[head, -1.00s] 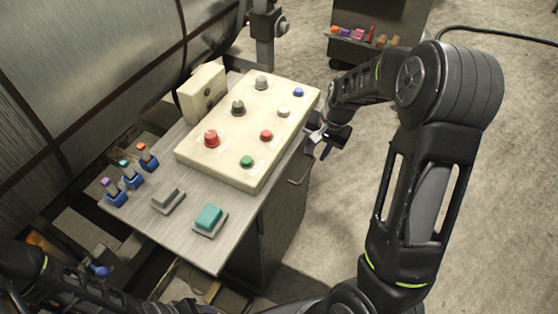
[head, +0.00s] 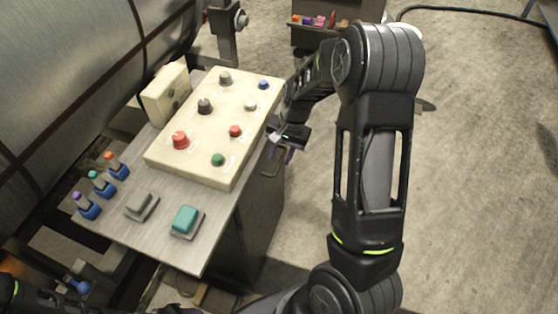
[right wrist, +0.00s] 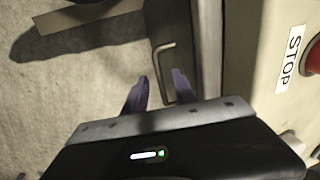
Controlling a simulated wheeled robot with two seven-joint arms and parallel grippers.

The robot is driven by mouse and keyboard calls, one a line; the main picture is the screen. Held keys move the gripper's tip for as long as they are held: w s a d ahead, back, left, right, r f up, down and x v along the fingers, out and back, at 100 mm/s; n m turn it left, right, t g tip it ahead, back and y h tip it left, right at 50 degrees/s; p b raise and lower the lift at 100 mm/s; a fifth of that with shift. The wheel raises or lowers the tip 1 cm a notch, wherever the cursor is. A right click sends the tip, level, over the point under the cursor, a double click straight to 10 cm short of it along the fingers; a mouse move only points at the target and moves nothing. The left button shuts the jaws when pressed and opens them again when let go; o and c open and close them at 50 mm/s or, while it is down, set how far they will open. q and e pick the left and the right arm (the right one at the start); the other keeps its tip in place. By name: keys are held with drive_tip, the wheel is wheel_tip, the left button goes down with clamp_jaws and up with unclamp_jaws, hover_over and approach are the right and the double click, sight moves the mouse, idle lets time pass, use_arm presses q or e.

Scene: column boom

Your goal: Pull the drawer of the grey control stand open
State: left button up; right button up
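The handle also shows in the right wrist view (right wrist: 160,62). My right gripper (head: 285,152) is just above and beside the handle. In the right wrist view its purple fingers (right wrist: 160,82) are apart, with the handle's near end showing between them; contact cannot be told. My left arm shows at the lower left; its gripper is mostly cut off by the bottom edge.
A cream button box (head: 205,150) stands on the stand, beside a smaller cream box (head: 165,95). A large metal drum (head: 70,70) stands at left. The floor at right is clear.

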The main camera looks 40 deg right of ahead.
sight(278, 166)
wheel_tip(278, 166, down, 3)
drive_tip(key=shift+f, duration=0.15)
drive_tip(key=shift+w+a+f, duration=0.15)
drive_tip(key=shift+w+f, duration=0.05)
drive_tip(key=shift+w, duration=0.05)
drive_tip(key=shift+s, duration=0.1)
drive_tip(key=c, duration=0.3)
clamp_jaws()
idle(0.9)
